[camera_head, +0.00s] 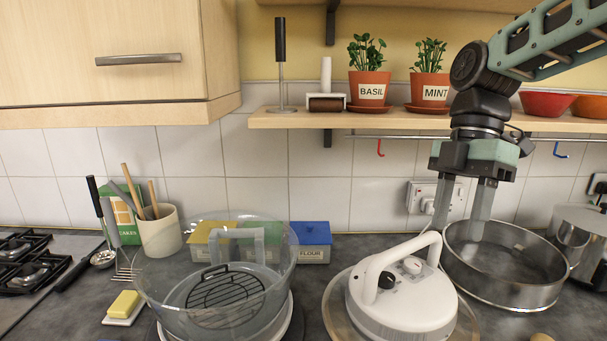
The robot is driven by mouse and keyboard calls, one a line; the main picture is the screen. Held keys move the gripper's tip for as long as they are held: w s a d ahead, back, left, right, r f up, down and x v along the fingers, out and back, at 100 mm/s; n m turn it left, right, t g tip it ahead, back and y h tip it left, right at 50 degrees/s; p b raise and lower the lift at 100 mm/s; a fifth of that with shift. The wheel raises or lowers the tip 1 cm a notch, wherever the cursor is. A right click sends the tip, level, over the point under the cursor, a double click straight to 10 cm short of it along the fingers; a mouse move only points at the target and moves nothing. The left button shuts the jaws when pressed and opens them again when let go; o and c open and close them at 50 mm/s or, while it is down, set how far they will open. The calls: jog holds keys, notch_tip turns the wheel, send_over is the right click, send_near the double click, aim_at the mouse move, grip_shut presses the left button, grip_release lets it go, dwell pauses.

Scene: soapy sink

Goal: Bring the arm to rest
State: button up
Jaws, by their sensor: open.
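My gripper (460,224) hangs from my arm at the right, pointing down. Its two grey fingers are apart, with nothing seen between them. The fingertips are just behind the white handle of a round lid unit (400,310) and by the left rim of a metal sieve-like ring (505,292). I cannot tell whether they touch either one. My arm comes in from the upper right, in front of the shelf.
A shelf (290,119) holds basil (370,87) and mint (429,88) pots close to my arm. A glass bowl (160,292) with a wire rack stands left on the crowded counter. A cabinet (100,60) overhangs the upper left.

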jog(key=s+a+f+m+t+h, duration=0.1)
jog(key=s+a+f+m, duration=0.3)
jog(key=s, duration=0.5)
jog(key=s+a+f+m+t, duration=0.2)
jog(key=s+a+f+m, duration=0.1)
jog(key=s+f+m, duration=0.6)
jog(key=shift+a+f+m+t+h, duration=0.25)
jog(key=shift+a+m+t+h, duration=0.05)
jog(key=shift+a+t+h, duration=0.1)
